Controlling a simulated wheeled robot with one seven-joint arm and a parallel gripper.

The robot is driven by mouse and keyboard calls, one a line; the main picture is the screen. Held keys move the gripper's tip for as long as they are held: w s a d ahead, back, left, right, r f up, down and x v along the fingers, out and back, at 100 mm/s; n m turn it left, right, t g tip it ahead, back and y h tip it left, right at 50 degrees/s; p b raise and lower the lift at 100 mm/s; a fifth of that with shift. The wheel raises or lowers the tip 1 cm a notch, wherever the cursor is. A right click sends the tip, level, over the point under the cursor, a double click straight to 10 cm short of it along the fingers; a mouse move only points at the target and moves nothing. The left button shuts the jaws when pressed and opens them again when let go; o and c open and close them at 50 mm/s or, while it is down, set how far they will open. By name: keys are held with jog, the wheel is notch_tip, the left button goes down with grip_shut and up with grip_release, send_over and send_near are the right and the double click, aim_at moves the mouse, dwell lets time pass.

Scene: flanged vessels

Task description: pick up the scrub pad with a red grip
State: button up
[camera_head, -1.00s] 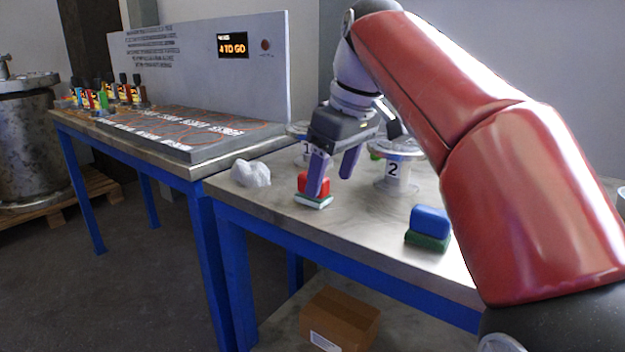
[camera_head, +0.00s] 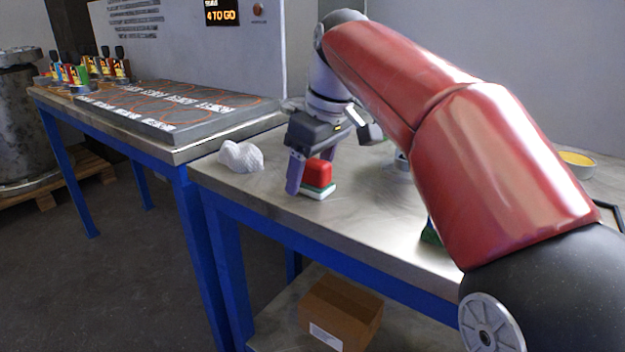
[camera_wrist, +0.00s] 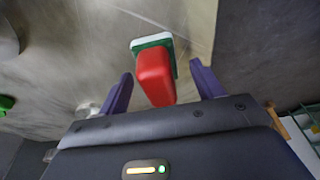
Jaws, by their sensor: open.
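The scrub pad with a red grip (camera_head: 318,174) stands on the metal table near its front left part; its base is green and white. In the wrist view the red grip (camera_wrist: 156,78) points toward my gripper, with the green and white base beyond it. My gripper (camera_head: 312,178) is open and low over the table at the pad. In the wrist view its two purple fingers (camera_wrist: 163,90) lie to the left and right of the red grip, with gaps on both sides.
A crumpled white cloth (camera_head: 241,156) lies left of the pad. A green pad part (camera_head: 430,233) shows beside my arm, which hides the rest. A yellow-filled round dish (camera_head: 577,160) is at the right. A cardboard box (camera_head: 340,312) sits on the lower shelf.

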jog(key=shift+f, duration=0.15)
jog(key=c, duration=1.2)
jog(key=shift+o, duration=0.2)
notch_tip(320, 180, up, 10)
jog(key=shift+p, duration=0.65)
